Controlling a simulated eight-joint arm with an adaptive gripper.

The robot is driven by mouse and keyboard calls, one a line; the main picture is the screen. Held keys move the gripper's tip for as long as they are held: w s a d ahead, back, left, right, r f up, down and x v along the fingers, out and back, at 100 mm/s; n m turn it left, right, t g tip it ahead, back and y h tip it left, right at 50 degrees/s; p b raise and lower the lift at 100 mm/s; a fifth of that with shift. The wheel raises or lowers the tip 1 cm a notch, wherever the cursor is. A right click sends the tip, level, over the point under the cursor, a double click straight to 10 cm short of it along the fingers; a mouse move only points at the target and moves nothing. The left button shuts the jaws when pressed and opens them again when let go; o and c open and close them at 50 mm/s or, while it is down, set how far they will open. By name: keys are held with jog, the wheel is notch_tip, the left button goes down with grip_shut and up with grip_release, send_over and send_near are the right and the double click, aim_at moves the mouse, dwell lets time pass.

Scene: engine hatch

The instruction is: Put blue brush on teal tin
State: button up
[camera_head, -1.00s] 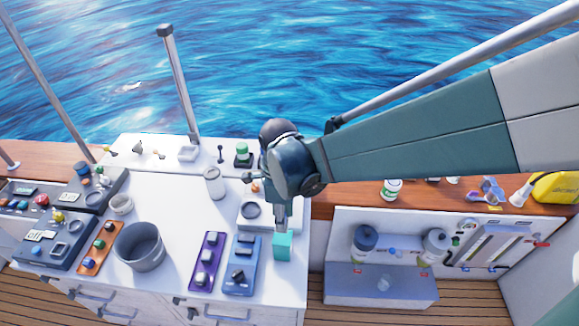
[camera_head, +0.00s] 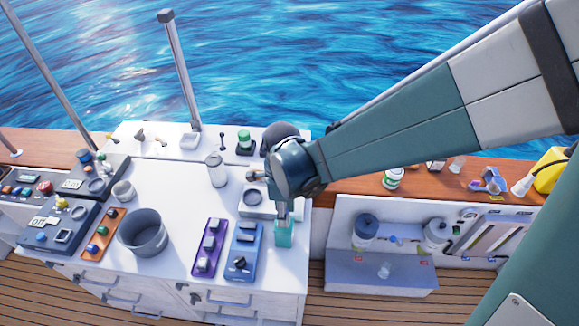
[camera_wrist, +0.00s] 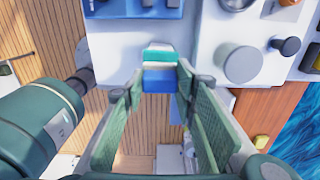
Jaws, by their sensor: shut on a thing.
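The teal tin (camera_head: 284,238) stands near the front right corner of the white cabinet top. My gripper (camera_head: 283,212) points down directly over it, with its tips at or just above the tin's top. In the wrist view my gripper (camera_wrist: 160,88) is shut on the blue brush (camera_wrist: 160,79), seen as a blue block between the fingertips. A teal and white band, apparently the tin (camera_wrist: 160,56), shows just beyond the brush. The brush is hidden in the head view. I cannot tell whether brush and tin touch.
A blue switch panel (camera_head: 243,252) and a purple one (camera_head: 209,248) lie left of the tin. A grey pot (camera_head: 144,233) and a white canister (camera_head: 216,170) stand farther left. A white block with a dark ring (camera_head: 256,203) lies behind. The cabinet edge is close on the right.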

jog(key=shift+f, duration=0.85)
jog(key=shift+f, duration=0.1)
jog(key=o, duration=0.9)
jog(key=shift+r, duration=0.2)
jog(key=shift+r, duration=5.95)
jog(key=shift+d, duration=0.1)
